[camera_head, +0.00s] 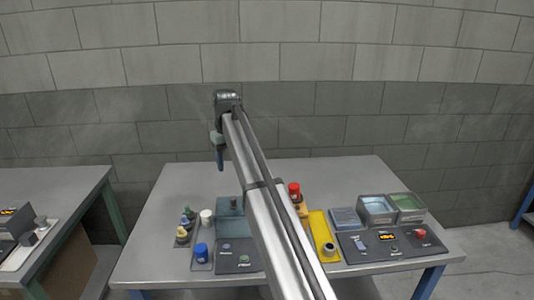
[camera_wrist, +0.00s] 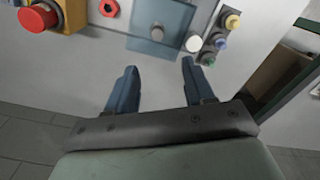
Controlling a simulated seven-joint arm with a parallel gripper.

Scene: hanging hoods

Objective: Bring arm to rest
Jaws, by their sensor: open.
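My gripper (camera_head: 219,157) hangs from the end of my outstretched arm above the left part of the grey table (camera_head: 160,230) in the head view. Its blue fingers point down. In the wrist view my gripper (camera_wrist: 157,80) has its two blue fingers apart with nothing between them, so it is open and empty. Below it are the pale table top and the floor by the table's edge.
A red button (camera_wrist: 38,18) shows in the wrist view. A second table (camera_head: 70,185) stands left.

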